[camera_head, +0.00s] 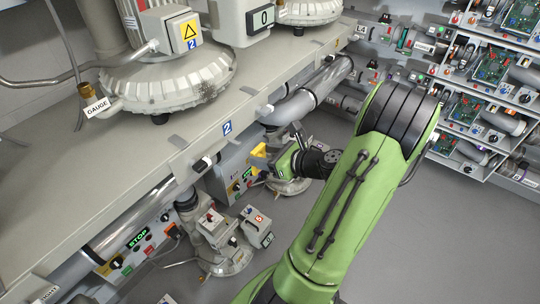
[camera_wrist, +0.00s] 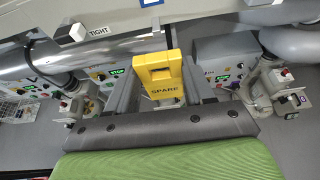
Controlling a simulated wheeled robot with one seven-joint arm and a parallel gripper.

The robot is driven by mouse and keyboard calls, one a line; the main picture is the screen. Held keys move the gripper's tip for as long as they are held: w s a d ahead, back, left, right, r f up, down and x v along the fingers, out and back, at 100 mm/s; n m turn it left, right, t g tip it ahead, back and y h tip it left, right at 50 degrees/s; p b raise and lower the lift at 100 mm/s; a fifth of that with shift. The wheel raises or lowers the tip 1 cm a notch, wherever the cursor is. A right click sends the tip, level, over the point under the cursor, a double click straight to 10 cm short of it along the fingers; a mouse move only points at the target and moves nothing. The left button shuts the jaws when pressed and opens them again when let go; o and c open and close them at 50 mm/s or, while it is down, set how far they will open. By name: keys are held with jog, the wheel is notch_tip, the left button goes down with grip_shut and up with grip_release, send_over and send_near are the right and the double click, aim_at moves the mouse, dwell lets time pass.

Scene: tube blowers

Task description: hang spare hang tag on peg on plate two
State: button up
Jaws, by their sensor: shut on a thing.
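The spare hang tag (camera_wrist: 162,88) is yellow, reads SPARE, and has a slot near its top. My gripper (camera_wrist: 163,95) is shut on it, and the tag stands up between the fingers in the wrist view. In the head view my gripper (camera_head: 270,161) holds the tag (camera_head: 258,157) below and in front of the bench edge. A blue plate marked 2 (camera_head: 227,128) is on that edge, up and left of the tag; part of a blue plate (camera_wrist: 150,2) shows at the wrist view's top. The tag is apart from the edge.
A metal pipe (camera_head: 135,219) runs under the bench edge (camera_head: 130,187). A grey pipe elbow (camera_head: 300,103) is close above my gripper. A small block with a dark face (camera_wrist: 70,34) sits beside the TIGHT label (camera_wrist: 98,30). Blower units stand below; open floor (camera_head: 400,230) lies right.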

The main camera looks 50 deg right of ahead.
jog(key=shift+w+a+f+p, duration=0.15)
jog(key=shift+w+p, duration=0.3)
jog(key=shift+w, duration=1)
jog(key=shift+w+d+f+p, duration=0.15)
jog(key=shift+w+p, duration=0.25)
jog(key=shift+w, duration=1.05)
jog(key=shift+w+a+f+p, duration=0.2)
jog(key=shift+w+p, duration=0.25)
jog(key=shift+w, duration=1)
jog(key=o, duration=1.1)
send_near(240, 144)
jog(key=v, duration=0.5)
jog(key=shift+s+r, duration=0.25)
jog(key=shift+s, duration=0.1)
jog(key=shift+w+a, duration=0.1)
